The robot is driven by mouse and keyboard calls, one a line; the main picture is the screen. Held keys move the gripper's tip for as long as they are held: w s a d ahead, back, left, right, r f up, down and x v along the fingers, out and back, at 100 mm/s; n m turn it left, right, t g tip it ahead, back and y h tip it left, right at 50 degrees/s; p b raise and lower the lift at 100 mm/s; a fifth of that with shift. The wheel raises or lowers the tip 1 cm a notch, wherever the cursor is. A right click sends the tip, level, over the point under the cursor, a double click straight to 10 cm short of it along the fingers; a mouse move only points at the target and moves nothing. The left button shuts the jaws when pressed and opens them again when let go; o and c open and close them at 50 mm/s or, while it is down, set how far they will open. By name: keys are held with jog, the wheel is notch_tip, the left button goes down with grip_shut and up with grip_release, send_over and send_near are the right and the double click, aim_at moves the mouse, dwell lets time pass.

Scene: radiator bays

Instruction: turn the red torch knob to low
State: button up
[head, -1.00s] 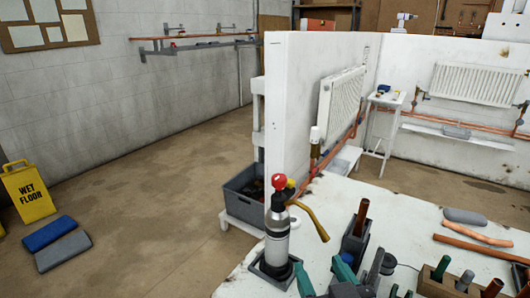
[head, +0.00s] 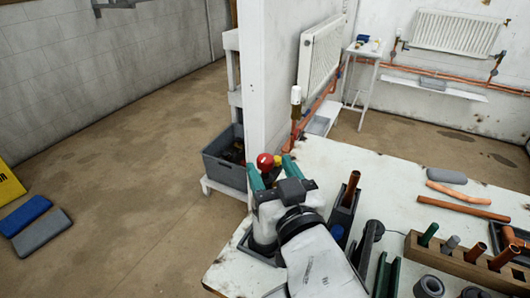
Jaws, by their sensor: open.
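The red torch knob (head: 265,162) shows at the near edge of the white workbench, with a small yellow part beside it. My gripper (head: 269,164) is open, its two green fingers pointing away from me. In the picture, one finger is left of the knob and the other right of it. I cannot tell whether either finger touches the knob. The torch's body and most of its brass tube are hidden behind my gripper and arm. No marking for low can be read.
The white workbench (head: 400,175) holds a wooden rack (head: 455,258) with pipe pieces and several copper pipes at right. A grey crate (head: 222,168) stands beyond the torch, beside a white partition (head: 265,80). The floor at left is mostly clear, with blue and grey pads.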

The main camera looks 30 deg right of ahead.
aim_at(268, 164)
jog(key=shift+w+d, duration=0.2)
jog(key=shift+w, duration=0.8)
jog(key=shift+w+d, duration=0.15)
jog(key=shift+w, duration=0.85)
jog(key=shift+p, duration=0.35)
jog(key=c, duration=0.9)
